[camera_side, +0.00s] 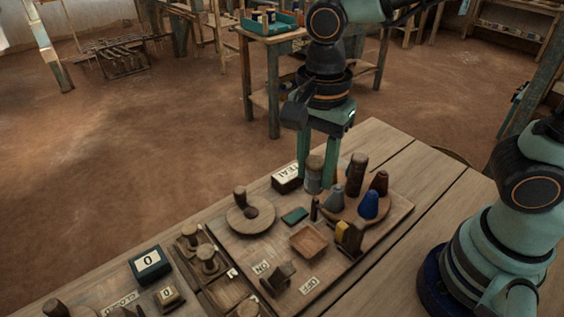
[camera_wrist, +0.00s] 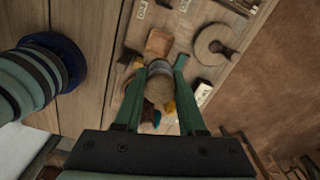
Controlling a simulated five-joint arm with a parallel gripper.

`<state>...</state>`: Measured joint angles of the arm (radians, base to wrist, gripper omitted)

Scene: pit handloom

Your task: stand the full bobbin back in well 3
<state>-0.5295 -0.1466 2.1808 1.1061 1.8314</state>
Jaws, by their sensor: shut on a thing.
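My gripper (camera_side: 315,183) is shut on a bobbin with a grey wound body and a tan end (camera_side: 314,172). The bobbin stands nearly upright between the two green fingers, over the back edge of the wooden board. In the wrist view its round end (camera_wrist: 159,89) faces the camera, between the fingertips (camera_wrist: 160,68). A round wooden holder (camera_side: 345,213) to the right carries a blue cone (camera_side: 369,205), a grey cone (camera_side: 335,198) and brown bobbins (camera_side: 357,174). I cannot tell which place is well 3, nor whether the bobbin's foot touches anything.
A labelled dark box (camera_side: 287,180) stands close left of the gripper. A round disc with a knob (camera_side: 250,215), a teal block (camera_side: 294,215), a square tray (camera_side: 308,242) and a yellow piece (camera_side: 343,232) lie nearby. The bare tabletop (camera_side: 440,190) at right is clear.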

